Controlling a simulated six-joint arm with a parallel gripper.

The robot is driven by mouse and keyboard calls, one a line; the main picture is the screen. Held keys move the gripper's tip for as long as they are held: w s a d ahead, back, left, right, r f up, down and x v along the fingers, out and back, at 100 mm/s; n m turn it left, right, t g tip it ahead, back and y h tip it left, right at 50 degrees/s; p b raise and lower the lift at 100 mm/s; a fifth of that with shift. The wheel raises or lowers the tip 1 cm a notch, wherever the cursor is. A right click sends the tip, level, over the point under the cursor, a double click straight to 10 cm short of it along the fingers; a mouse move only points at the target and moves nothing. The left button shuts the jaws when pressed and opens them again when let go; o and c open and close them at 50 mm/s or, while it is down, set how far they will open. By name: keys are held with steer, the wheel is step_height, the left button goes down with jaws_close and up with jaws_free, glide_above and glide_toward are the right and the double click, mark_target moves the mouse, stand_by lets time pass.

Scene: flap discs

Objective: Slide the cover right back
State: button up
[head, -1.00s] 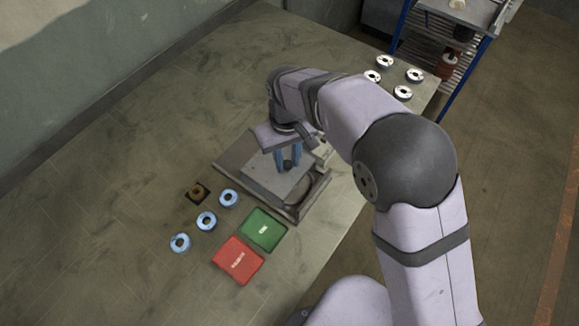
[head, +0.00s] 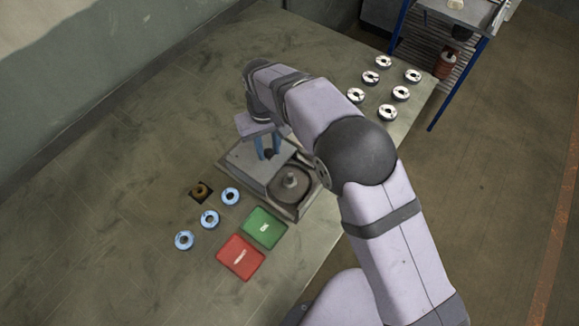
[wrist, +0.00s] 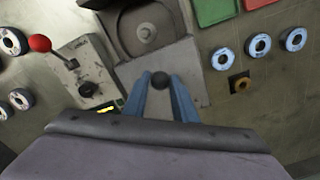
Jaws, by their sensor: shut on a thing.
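The cover (head: 247,155) is a flat grey plate on a grey machine base (head: 296,212). It lies over the left part of the base, and a round recess with a disc and central hub (head: 290,181) shows uncovered to its right. My gripper (head: 268,154) has blue fingers shut on the cover's dark round knob. In the wrist view the knob (wrist: 160,80) sits between the fingertips, with the cover (wrist: 190,75) around it and the round recess (wrist: 148,31) beyond. My fingers and palm hide part of the cover.
Green (head: 264,228) and red (head: 240,257) trays lie in front of the base. Several blue-rimmed discs (head: 209,219) and a brown ring on a dark square (head: 201,191) lie left of them. Several white discs (head: 400,93) lie at the back right. A red-knobbed lever (wrist: 40,43) stands beside the base.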

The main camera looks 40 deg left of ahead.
steer(key=shift+a+r+p, duration=0.1)
steer(key=shift+a+p, duration=0.8)
steer(key=shift+a, duration=1.05)
steer(key=o, duration=0.8)
steer(key=shift+a, duration=0.1)
step_height(320, 180, up, 8)
steer(key=p, duration=0.5)
steer(key=shift+p, duration=0.3)
